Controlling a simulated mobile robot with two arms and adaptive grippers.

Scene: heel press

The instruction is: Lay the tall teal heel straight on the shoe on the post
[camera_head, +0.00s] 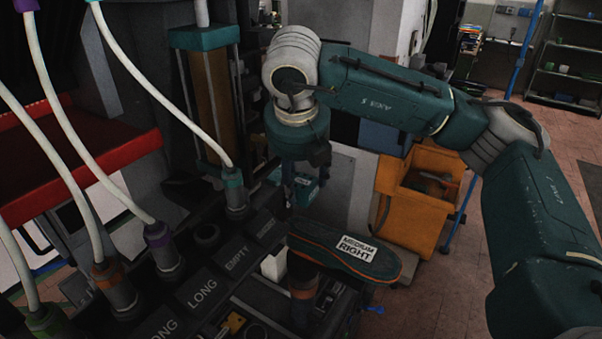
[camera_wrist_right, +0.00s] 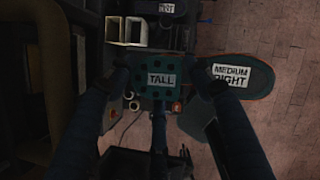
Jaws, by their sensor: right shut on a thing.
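The shoe (camera_head: 318,252), a dark teal sole with an orange edge and a "MEDIUM RIGHT" label, lies upside down on the post (camera_head: 303,293). In the right wrist view the shoe (camera_wrist_right: 255,87) reaches to the right. My right gripper (camera_head: 302,182) points down above the shoe's left end. It is shut on the teal heel (camera_head: 306,192), whose "TALL" label faces the right wrist camera. In that view the heel (camera_wrist_right: 150,92) sits between both fingers and partly covers the shoe's left end. In the head view a gap shows between heel and shoe. My left gripper is out of view.
An orange bin (camera_head: 415,212) stands behind the shoe on the right. Brick floor (camera_head: 460,290) is clear to the right.

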